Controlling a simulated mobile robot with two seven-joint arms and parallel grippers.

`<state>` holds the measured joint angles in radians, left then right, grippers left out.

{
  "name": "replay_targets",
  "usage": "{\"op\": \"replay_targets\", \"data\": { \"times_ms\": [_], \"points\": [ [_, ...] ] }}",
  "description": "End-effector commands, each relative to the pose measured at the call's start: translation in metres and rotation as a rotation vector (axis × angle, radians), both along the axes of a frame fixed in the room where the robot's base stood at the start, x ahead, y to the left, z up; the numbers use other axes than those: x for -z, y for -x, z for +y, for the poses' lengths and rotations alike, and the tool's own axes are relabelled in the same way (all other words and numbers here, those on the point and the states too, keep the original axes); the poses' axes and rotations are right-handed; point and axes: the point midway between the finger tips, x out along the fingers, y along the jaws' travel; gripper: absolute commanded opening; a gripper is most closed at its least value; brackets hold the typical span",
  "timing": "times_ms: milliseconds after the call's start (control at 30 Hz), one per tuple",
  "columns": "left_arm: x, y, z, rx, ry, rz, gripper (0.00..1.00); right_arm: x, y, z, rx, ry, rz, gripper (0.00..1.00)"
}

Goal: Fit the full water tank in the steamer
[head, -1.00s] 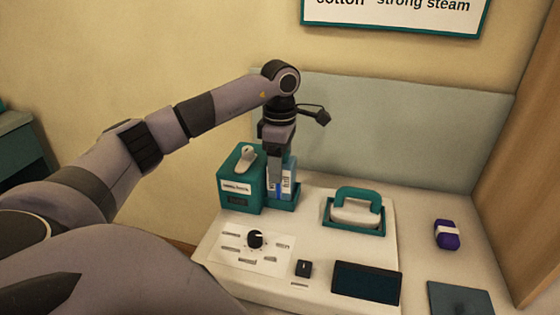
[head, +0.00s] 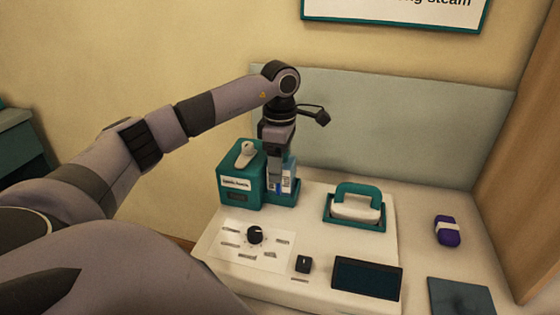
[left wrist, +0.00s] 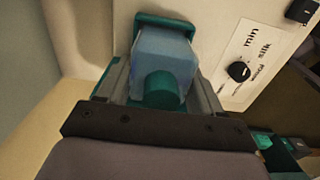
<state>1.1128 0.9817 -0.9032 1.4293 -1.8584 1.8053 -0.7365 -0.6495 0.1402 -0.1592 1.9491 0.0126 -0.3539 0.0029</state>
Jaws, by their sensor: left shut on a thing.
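My left gripper (head: 277,180) points down and is shut on the tank. I cannot tell whether the tank is fully seated. My right gripper is not in view.
A teal box with a lever (head: 240,180) stands left of the socket. A dial (head: 255,235), a black switch (head: 303,263) and a dark screen (head: 366,278) are on the steamer. A purple item (head: 447,230) lies further right.

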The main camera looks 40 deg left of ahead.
Motion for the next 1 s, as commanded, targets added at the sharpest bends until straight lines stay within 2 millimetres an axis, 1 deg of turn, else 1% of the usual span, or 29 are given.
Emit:
{"op": "replay_targets", "data": {
  "times_ms": [67, 100, 167, 433, 533, 667, 833, 1000],
  "points": [
    [-0.001, 0.000, 0.000, 0.000, 0.000, -0.001, 0.21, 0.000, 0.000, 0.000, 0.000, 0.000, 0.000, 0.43],
    [-0.001, 0.000, 0.000, 0.000, 0.000, -0.001, 0.76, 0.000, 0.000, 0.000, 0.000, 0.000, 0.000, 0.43],
    [-0.001, 0.000, 0.000, 0.000, 0.000, -0.001, 0.95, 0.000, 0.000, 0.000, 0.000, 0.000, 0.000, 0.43],
    [0.000, 0.000, 0.000, 0.000, 0.000, 0.000, 0.96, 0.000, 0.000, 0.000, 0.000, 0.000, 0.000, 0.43],
    [-0.005, 0.000, 0.000, 0.000, 0.000, -0.001, 0.96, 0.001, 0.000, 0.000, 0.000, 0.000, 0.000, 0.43],
    [-0.023, -0.001, 0.000, 0.000, 0.001, -0.005, 0.96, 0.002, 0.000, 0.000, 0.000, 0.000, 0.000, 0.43],
    [-0.052, -0.001, 0.000, 0.000, 0.001, -0.005, 0.96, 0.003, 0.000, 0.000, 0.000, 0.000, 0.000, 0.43],
    [-0.068, -0.001, 0.000, 0.001, 0.000, -0.002, 0.96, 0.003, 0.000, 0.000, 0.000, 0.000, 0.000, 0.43]
  ]
}}
